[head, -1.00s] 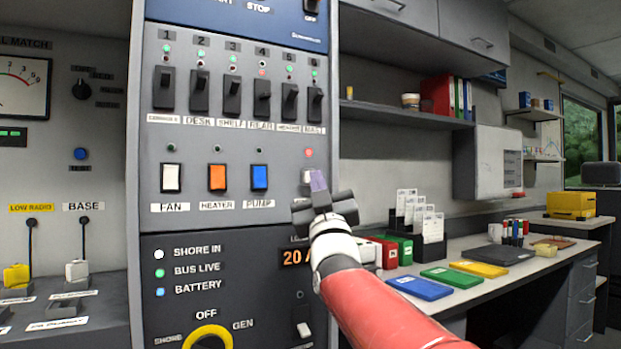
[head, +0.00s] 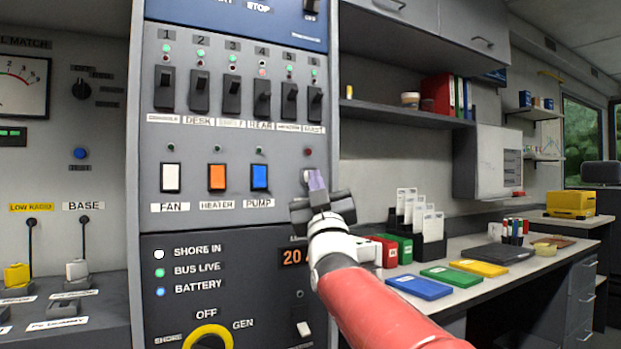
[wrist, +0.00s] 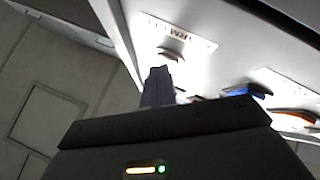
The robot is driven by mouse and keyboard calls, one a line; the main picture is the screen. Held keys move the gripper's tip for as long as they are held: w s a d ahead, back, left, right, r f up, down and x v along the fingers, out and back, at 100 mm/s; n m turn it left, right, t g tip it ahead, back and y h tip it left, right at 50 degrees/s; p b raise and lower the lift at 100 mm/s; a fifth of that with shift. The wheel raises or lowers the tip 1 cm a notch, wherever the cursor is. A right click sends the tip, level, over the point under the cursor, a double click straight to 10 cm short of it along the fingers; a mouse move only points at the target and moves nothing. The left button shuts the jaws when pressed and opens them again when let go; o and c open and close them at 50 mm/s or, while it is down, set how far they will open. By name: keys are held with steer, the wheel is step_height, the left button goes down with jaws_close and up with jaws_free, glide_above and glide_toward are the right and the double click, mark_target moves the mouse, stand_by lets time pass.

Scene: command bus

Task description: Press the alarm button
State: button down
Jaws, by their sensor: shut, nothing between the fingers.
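In the wrist view, my fingertips (wrist: 159,75) point at the button (wrist: 170,54), just below the upside-down alarm label (wrist: 187,31). I cannot tell for certain whether they touch it. The small light (head: 308,152) above the button is dark red.
The white fan switch (head: 171,177), orange heater switch (head: 217,177) and blue pump switch (head: 260,177) are in the same row. Several black toggles (head: 232,96) sit above. A desk (head: 470,300) with coloured folders (head: 452,277) stands to the right.

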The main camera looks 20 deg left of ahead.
steer(key=shift+s+d+b, duration=0.5)
steer(key=shift+d+b, duration=0.05)
steer(key=shift+b, duration=0.2)
steer(key=shift+f, duration=0.1)
steer(key=shift+s+d+b, duration=0.8)
steer(key=shift+d+b, duration=0.2)
steer(key=shift+b, duration=0.1)
steer(key=shift+s+d+b, duration=0.8)
steer(key=shift+d+b, duration=0.15)
steer(key=shift+b, duration=0.15)
